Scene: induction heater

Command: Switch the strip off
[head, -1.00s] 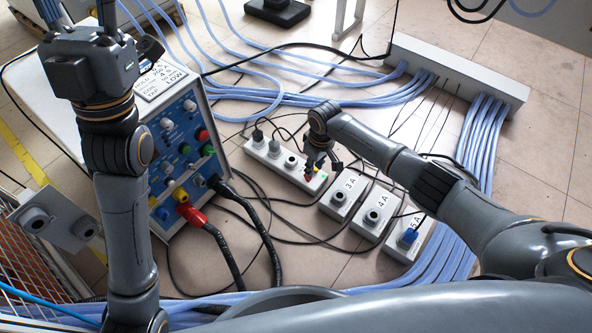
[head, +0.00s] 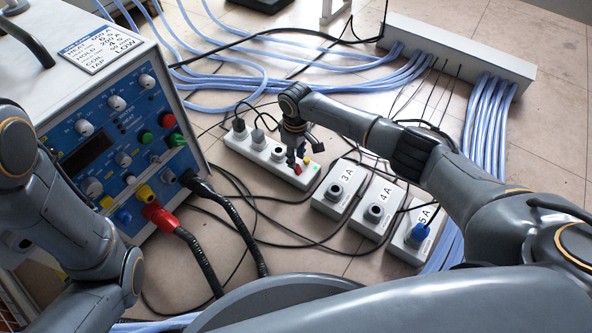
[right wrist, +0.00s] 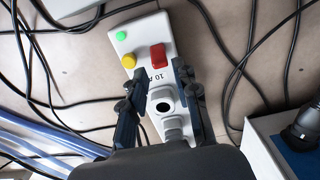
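The strip (head: 278,170) is a long white power strip on the floor, with plugs in its far-left sockets. Its red rocker switch (right wrist: 158,56) sits at the right end, beside a yellow button (right wrist: 128,60) and a bright green lamp (right wrist: 121,36). In the head view the red switch (head: 298,169) is partly covered by a finger. My right gripper (head: 305,156) is above that end. In the right wrist view its fingers (right wrist: 158,68) are apart on either side of the strip, nothing between them gripped. Contact cannot be told. My left gripper is outside the head view.
Grey boxes marked 3A (head: 334,199), 4A (head: 370,217) and 5A (head: 413,239) stand right of the strip. The heater cabinet (head: 100,120) with its blue panel stands at the left. Black cables and blue hoses cover much floor. A long grey manifold (head: 460,55) lies behind.

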